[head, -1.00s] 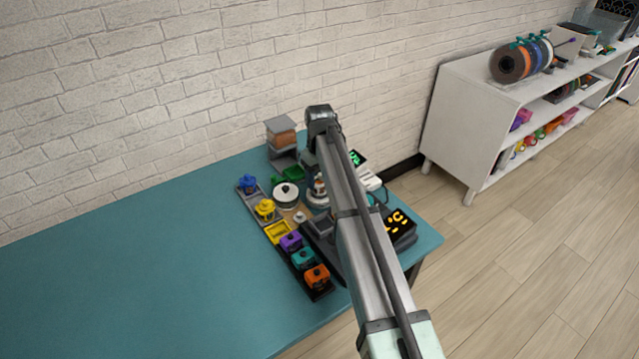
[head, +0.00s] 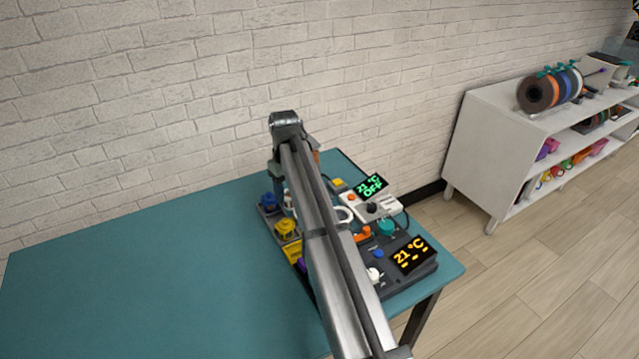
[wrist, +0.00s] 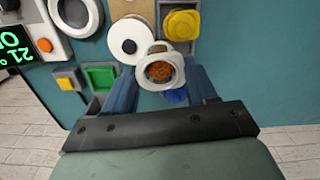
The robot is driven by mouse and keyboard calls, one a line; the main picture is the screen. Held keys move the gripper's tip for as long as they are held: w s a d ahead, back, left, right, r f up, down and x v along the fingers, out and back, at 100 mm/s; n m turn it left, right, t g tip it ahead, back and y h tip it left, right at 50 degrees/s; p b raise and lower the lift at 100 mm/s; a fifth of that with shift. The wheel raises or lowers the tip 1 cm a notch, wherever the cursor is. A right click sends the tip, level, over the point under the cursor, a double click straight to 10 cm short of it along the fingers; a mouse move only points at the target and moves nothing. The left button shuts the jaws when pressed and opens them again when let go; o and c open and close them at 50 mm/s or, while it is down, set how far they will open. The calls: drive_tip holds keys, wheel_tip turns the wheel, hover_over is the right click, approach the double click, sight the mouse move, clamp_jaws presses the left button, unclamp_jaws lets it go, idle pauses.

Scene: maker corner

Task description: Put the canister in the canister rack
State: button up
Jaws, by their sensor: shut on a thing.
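The canister (wrist: 160,72), a pale round container with orange-brown contents showing in its open top, is between the two blue fingers of my gripper (wrist: 163,84) in the wrist view. The fingers are shut on it from both sides. It overlaps the edge of a white disc and hides most of a blue knobbed piece (wrist: 176,96) below it. In the head view my arm hides the canister and most of the gripper. A dark tray row holds the blue piece (head: 268,201) and a yellow knobbed piece (head: 286,228). I cannot tell for certain which fixture is the canister rack.
A white disc with a black knob (wrist: 129,46) and a green tray (wrist: 100,77) lie close to the canister. A white device with a green display (head: 370,186) and a dark one with an orange display (head: 410,256) stand right. The table's left side (head: 130,270) is clear.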

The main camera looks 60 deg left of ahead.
drive_tip(key=shift+s+a+f, duration=0.55)
drive_tip(key=shift+a+f, duration=0.05)
drive_tip(key=shift+f, duration=0.7)
drive_tip(key=shift+s+a+f, duration=0.5)
drive_tip(key=shift+a+f, duration=0.1)
drive_tip(key=shift+f, duration=0.65)
drive_tip(key=shift+s+a+f, duration=0.55)
drive_tip(key=shift+a+f, duration=0.05)
drive_tip(key=shift+f, duration=0.7)
drive_tip(key=shift+f, duration=0.45)
drive_tip(key=o, duration=1.1)
drive_tip(key=shift+o, duration=0.2)
drive_tip(key=shift+r, duration=0.1)
wheel_tip(320, 180, up, 7)
